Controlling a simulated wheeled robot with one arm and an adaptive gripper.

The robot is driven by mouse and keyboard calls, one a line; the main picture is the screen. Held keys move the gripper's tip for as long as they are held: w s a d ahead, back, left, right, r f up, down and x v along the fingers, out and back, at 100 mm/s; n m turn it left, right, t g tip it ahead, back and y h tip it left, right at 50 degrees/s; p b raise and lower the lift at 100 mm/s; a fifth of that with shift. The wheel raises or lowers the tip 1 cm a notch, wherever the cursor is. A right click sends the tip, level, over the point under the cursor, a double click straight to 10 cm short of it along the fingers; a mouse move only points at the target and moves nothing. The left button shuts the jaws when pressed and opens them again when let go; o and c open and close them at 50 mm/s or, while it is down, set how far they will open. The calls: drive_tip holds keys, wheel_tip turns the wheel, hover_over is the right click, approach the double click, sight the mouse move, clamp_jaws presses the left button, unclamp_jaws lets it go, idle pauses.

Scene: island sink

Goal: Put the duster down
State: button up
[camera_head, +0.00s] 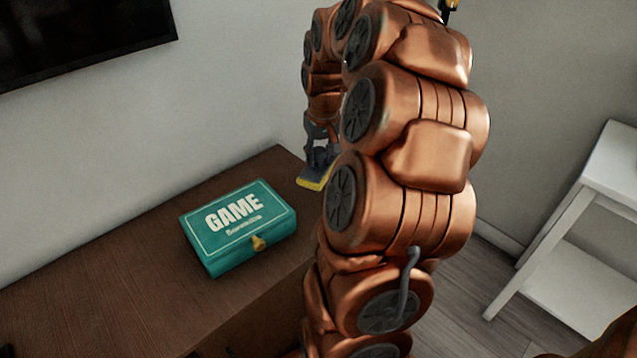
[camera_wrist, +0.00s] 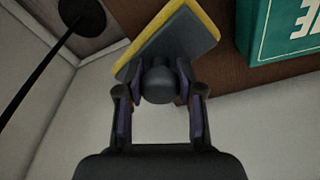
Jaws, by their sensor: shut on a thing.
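The duster (camera_head: 313,183) has a yellow edge and a grey-blue body; it shows close up in the wrist view (camera_wrist: 172,43), tilted, with a dark round knob (camera_wrist: 159,82). My gripper (camera_head: 319,152) is shut on the knob, with one finger on each side of it in the wrist view (camera_wrist: 157,92). The duster is at the far right end of the brown table (camera_head: 110,265). I cannot tell whether it touches the tabletop. My arm hides part of that end of the table.
A teal game box (camera_head: 240,226) lies on the table, left of the duster; its corner shows in the wrist view (camera_wrist: 277,32). A white shelf unit (camera_head: 580,215) stands at the right. A dark screen (camera_head: 80,35) hangs on the wall.

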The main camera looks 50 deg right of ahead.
sight(321, 153)
drive_tip(key=shift+f+b, duration=0.4)
drive_tip(key=shift+f, duration=3.1)
drive_tip(key=shift+f, duration=0.1)
drive_tip(key=o, duration=1.1)
drive_tip(key=r, duration=0.3)
drive_tip(key=s+r+p, duration=0.1)
drive_tip(key=r, duration=0.7)
drive_tip(key=shift+s+a, duration=0.15)
drive_tip(key=shift+a, duration=0.25)
drive_tip(key=shift+s+a+r, duration=0.15)
drive_tip(key=shift+r, duration=0.4)
